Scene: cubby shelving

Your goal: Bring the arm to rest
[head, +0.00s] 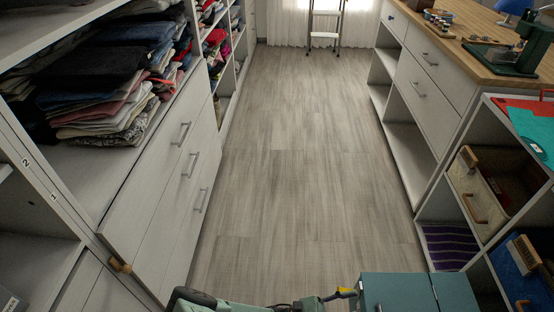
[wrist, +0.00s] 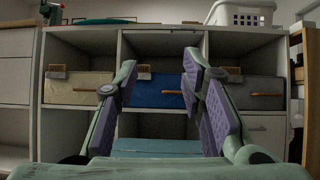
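My gripper (wrist: 162,80) is in the wrist view, with its purple-padded fingers spread apart. It is open, and nothing is between the pads. It points towards a cubby shelf (wrist: 120,45) and stays clear of it. In the head view, part of my arm (head: 200,299) shows low at the bottom edge. The gripper's fingertips cannot be made out there.
A teal box (head: 398,291) stands at the bottom right in the head view; a teal surface also shows low in the wrist view (wrist: 155,147). Shelving with folded clothes (head: 105,85) lines the left, drawers (head: 425,85) the right. The floor (head: 300,150) between is clear.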

